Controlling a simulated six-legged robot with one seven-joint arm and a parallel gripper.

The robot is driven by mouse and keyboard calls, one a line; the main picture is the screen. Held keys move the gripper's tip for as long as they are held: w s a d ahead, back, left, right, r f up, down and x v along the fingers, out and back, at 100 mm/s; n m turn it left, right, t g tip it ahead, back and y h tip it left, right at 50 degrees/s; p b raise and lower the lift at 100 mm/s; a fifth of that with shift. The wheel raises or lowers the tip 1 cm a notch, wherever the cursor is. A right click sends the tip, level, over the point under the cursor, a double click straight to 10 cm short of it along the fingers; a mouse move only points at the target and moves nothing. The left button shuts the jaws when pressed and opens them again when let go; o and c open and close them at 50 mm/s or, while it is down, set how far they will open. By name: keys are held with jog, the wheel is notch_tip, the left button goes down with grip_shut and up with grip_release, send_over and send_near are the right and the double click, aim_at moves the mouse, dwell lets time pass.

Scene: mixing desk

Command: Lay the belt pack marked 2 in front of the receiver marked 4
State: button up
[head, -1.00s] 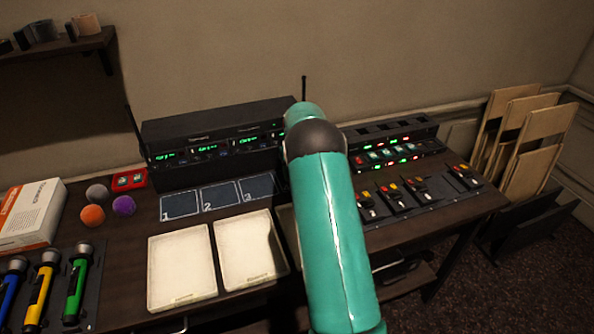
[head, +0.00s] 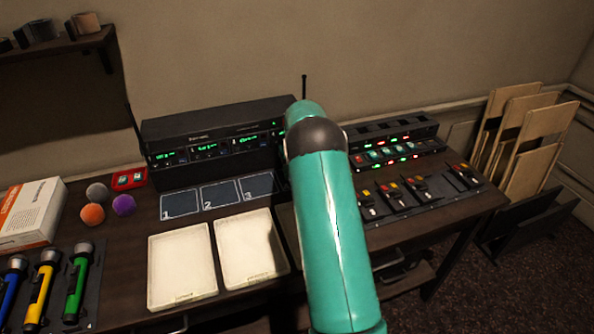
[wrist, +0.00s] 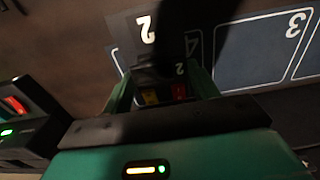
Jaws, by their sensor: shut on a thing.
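My gripper (wrist: 160,78), with green fingers in the wrist view, is shut on the dark belt pack (wrist: 165,93) marked 2. The pack shows a yellow and a red part and a small white 2. A larger white 2 shows just beyond the fingertips. The pack is over or beside the marked area 4 (wrist: 193,60), which it partly covers; I cannot tell whether it touches the desk. In the head view my teal arm hides my gripper, the pack and area 4. The black receiver row (head: 215,165) stands behind the marked areas, its right end hidden by my arm.
Areas 1 (head: 180,204), 2 (head: 220,194) and 3 (head: 258,185) look empty. Two pale trays (head: 181,267) lie in front. A rack of belt packs (head: 418,190) is at right. Balls (head: 92,213), a box (head: 30,212) and flashlights (head: 77,280) are at left.

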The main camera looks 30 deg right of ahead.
jog(key=shift+f, duration=0.55)
dwell(0.5)
jog(key=o, duration=1.5)
jog(key=shift+c, duration=0.2)
jog(key=shift+r, duration=3.5)
